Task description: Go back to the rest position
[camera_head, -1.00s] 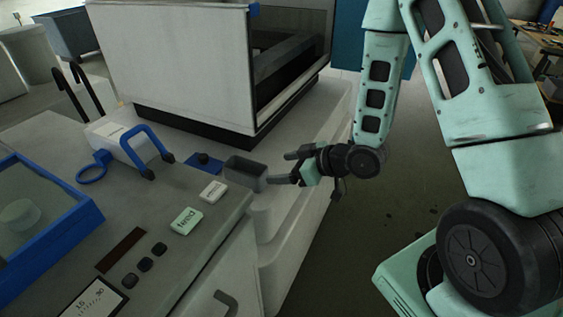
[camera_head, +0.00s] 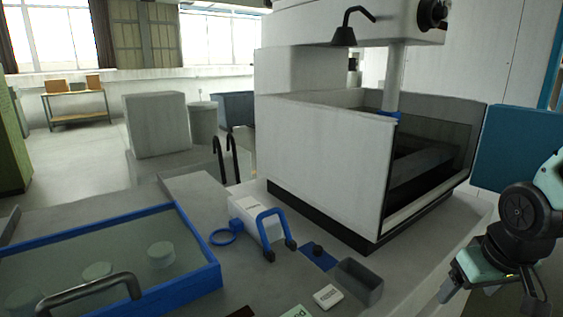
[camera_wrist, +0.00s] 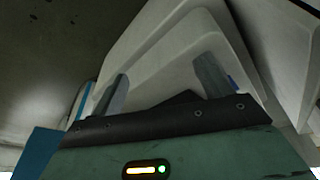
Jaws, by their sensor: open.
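My gripper (camera_head: 468,288) is at the right edge of the head view, beside the bench and the machine. In the wrist view its two grey fingers (camera_wrist: 161,86) stand well apart with nothing between them. A dark bar and a teal housing with a small lit indicator fill the bottom of that view. My arm's upper links are mostly outside the head view.
A white machine with an open-fronted tank (camera_head: 320,165) stands close left of my gripper. The bench holds a blue-framed glass-topped case (camera_head: 110,262), a white block with blue handle (camera_head: 257,218), a small grey bin (camera_head: 359,283) and a white label block (camera_head: 328,296).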

